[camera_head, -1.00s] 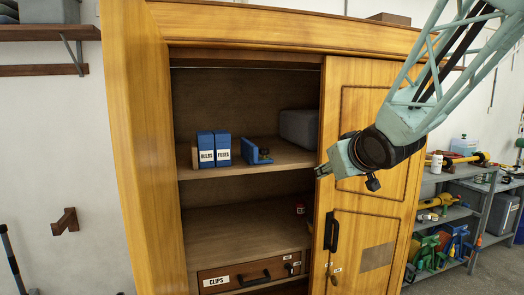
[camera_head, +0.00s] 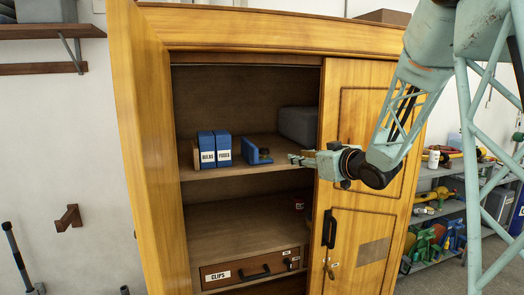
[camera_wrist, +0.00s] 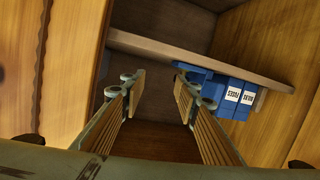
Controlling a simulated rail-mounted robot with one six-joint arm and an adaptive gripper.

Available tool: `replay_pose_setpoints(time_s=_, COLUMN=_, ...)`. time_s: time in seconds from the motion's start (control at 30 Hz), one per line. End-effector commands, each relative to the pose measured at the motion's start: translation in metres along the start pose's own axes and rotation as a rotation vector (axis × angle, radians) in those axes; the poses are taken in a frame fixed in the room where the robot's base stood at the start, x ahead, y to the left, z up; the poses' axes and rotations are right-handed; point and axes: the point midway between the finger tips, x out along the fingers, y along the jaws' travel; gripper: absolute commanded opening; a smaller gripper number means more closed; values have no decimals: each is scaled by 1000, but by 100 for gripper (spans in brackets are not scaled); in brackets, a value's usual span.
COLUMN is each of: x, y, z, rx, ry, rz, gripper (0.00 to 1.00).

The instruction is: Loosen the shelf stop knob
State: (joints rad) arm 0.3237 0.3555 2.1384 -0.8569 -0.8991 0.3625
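A blue stop (camera_head: 253,153) with a dark knob (camera_head: 264,153) stands on the upper shelf of the wooden cabinet, right of two blue labelled boxes (camera_head: 214,150). My gripper (camera_head: 293,158) is at the cabinet opening, to the right of the stop and apart from it in the head view. In the wrist view my gripper (camera_wrist: 158,80) shows its two fingers spread with nothing between them. The blue boxes (camera_wrist: 235,97) appear there beyond the right finger. Blue behind that fingertip may be the stop; its knob cannot be made out there.
The cabinet's closed right door (camera_head: 375,150) has a black handle (camera_head: 329,229) and stands close to my arm. A grey case (camera_head: 298,125) sits on the shelf's right. The lower shelf (camera_head: 240,225) is mostly clear, above a CLIPS drawer (camera_head: 235,274). The left door stands open.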

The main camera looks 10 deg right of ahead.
Motion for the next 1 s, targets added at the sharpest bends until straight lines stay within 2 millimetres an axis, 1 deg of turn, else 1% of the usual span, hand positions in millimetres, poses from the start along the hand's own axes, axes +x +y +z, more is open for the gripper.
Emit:
replay_pose_setpoints(time_s=0.2, x=14, y=-1, z=1, rx=25, ry=68, rz=-82, gripper=29)
replay_pose_setpoints(time_s=0.4, x=21, y=-5, z=4, rx=55, ry=131, rz=-161, gripper=29)
replay_pose_setpoints(time_s=0.7, x=23, y=-9, z=8, rx=90, ry=194, rz=-241, gripper=29)
replay_pose_setpoints(time_s=1.0, x=23, y=-10, z=9, rx=95, ry=203, rz=-252, gripper=29)
